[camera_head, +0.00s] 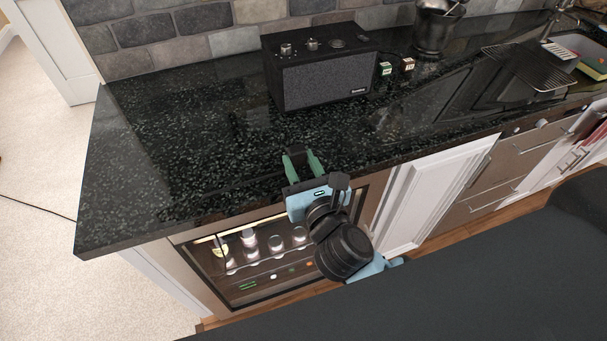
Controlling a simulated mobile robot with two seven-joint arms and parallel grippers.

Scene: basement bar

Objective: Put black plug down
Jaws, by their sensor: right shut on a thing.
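My right gripper (303,164) is over the front part of the dark speckled countertop (180,150), with its green fingers pointing toward the wall. It is shut on a small black thing, which I take to be the black plug (295,154). The plug is dark against the dark stone, so its outline is hard to make out. I cannot tell whether it touches the countertop. My left gripper is not in view.
A black speaker (325,85) stands behind the gripper by the brick wall. Two small cubes (385,69) (407,65), a metal bucket (432,30) and a wire rack (530,66) are to the right. The countertop left of the gripper is clear.

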